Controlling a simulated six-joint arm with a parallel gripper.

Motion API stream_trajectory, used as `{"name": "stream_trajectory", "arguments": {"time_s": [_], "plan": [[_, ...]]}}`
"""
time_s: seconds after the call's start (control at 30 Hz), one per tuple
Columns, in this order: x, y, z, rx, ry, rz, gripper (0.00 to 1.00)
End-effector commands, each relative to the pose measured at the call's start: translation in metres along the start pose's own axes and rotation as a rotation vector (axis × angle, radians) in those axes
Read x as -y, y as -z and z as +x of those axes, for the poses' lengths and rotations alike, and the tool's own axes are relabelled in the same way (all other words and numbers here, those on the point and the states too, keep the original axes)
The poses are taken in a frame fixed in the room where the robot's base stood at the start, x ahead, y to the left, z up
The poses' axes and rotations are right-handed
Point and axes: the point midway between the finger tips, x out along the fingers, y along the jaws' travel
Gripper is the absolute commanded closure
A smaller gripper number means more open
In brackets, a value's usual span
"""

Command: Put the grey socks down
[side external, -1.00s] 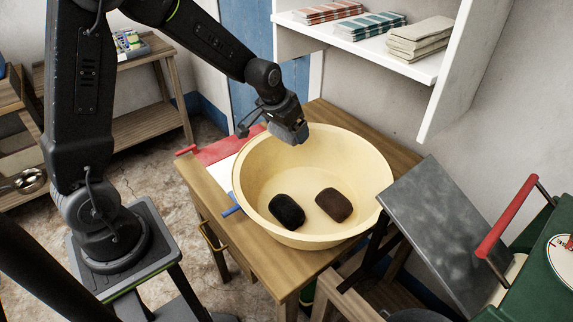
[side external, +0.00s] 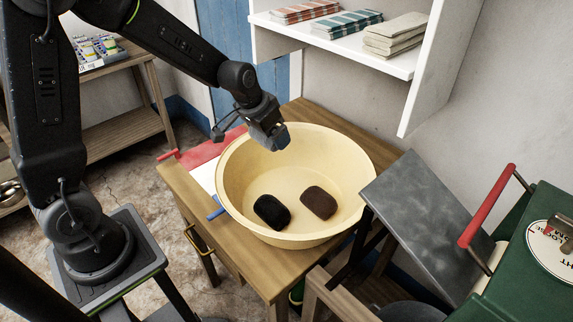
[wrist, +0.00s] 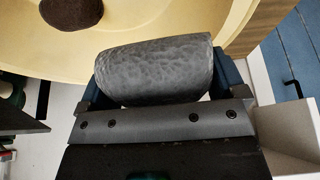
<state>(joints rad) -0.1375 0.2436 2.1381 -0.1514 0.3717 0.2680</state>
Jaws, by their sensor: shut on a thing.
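My gripper (side external: 266,130) is shut on the grey socks (wrist: 155,72), a rolled bundle that lies across between the two fingers in the wrist view. In the side view it is above the far left part of a big cream basin (side external: 350,165), near the rim and apart from the basin floor. The socks are mostly hidden by the gripper there. A black bundle (side external: 271,212) and a brown bundle (side external: 318,203) lie inside the basin, side by side. The brown one also shows at the top left of the wrist view (wrist: 70,12).
A white shelf (side external: 330,42) with folded cloths overhangs behind. A tilted grey slab (side external: 430,225) stands at the right. The far basin floor is clear.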

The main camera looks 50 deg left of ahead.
Motion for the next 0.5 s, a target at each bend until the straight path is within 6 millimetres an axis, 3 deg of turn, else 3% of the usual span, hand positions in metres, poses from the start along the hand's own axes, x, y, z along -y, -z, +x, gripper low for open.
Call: {"name": "stream_trajectory", "arguments": {"time_s": [0.07, 0.27, 0.5], "plan": [[0.0, 0.007, -0.015, -0.006, 0.002, 0.002, 0.37], [0.039, 0.023, -0.005, 0.01, 0.009, -0.008, 0.37], [0.111, 0.046, 0.004, 0.016, 0.011, -0.015, 0.37]]}}
